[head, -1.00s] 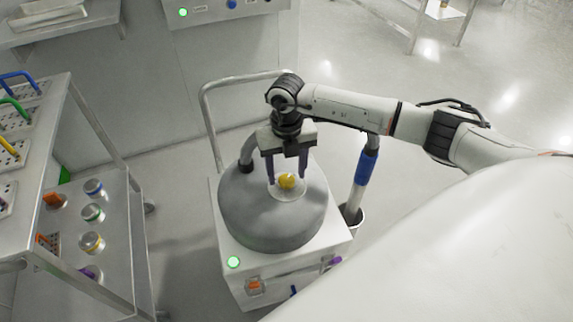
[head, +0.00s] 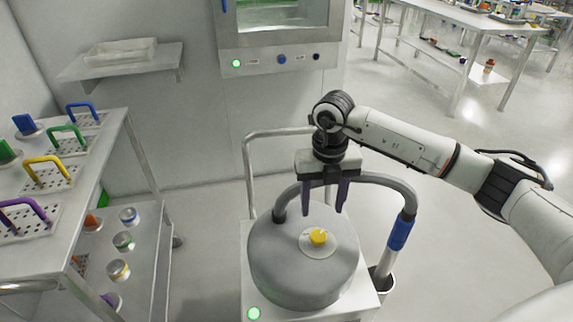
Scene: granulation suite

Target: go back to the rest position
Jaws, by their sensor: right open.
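My right gripper (head: 340,197) comes in from the right in the head view. It is open and empty, with its dark fingers pointing down. It is above and behind a yellow knob (head: 318,237) on a pale disc on top of a grey domed machine (head: 290,275). The fingers are apart from the knob. My left gripper is not in view.
The machine sits on a white wheeled cart (head: 368,300) with a metal handle (head: 247,170). A hose with a blue grip (head: 400,232) stands at its right. A steel rack (head: 120,150) with colored-handled trays is at left. Floor (head: 480,230) is clear at right.

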